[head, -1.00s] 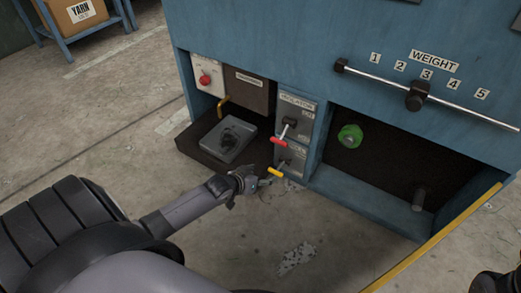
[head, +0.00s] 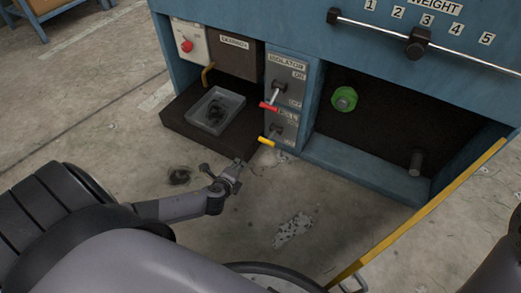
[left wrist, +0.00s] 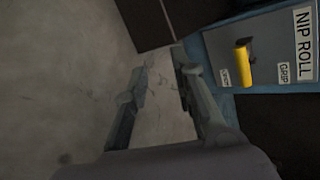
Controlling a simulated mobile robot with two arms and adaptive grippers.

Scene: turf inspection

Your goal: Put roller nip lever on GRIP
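The nip roll lever has a yellow handle (head: 266,141) and sits on the lower grey switch plate (head: 286,127) of the blue machine. The handle points down and out, toward the lower label. In the left wrist view the yellow handle (left wrist: 243,63) is at the right, with the GRIP label (left wrist: 284,73) and the NIP ROLL label (left wrist: 303,32) beyond it; the label on its other side is too blurred to read. My left gripper (head: 231,176) is below and left of the lever, apart from it. Its fingers (left wrist: 160,76) are spread and empty. My right gripper is out of view.
The red isolator lever (head: 269,106) is just above the yellow one. A dark ledge with a grey tray (head: 214,111) juts out at left. A green knob (head: 344,98) is in the recess at right. A yellow-edged bar (head: 420,216) slants at lower right. Concrete floor lies in front.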

